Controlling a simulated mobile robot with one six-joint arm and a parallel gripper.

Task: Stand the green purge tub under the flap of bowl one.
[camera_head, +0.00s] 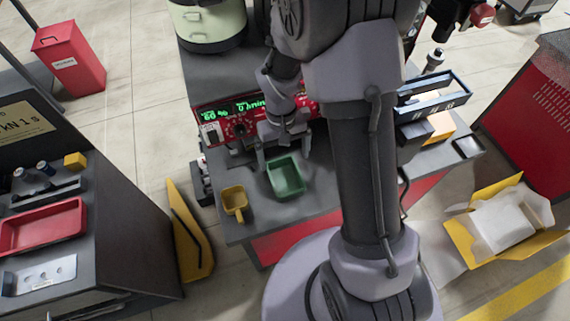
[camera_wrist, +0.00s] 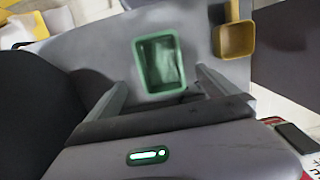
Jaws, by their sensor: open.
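The green tub (camera_head: 287,177) stands upright on the dark bench top, in front of the red control panel. In the wrist view the green tub (camera_wrist: 160,64) lies just beyond and between my fingertips, and it looks empty. My gripper (camera_head: 285,160) is open, with its fingers at the tub's far side in the head view. In the wrist view my gripper (camera_wrist: 160,85) has a finger on each side, with the tub not clasped. Bowl one and its flap cannot be made out for certain; a pale green bowl unit (camera_head: 209,22) stands behind the panel.
A yellow scoop-like cup (camera_head: 234,202) stands left of the tub, near the bench edge. The red panel (camera_head: 240,122) with green displays stands close behind my gripper. A black tray rack (camera_head: 432,97) is at the right. Bare bench top (camera_head: 262,215) lies in front of the tub.

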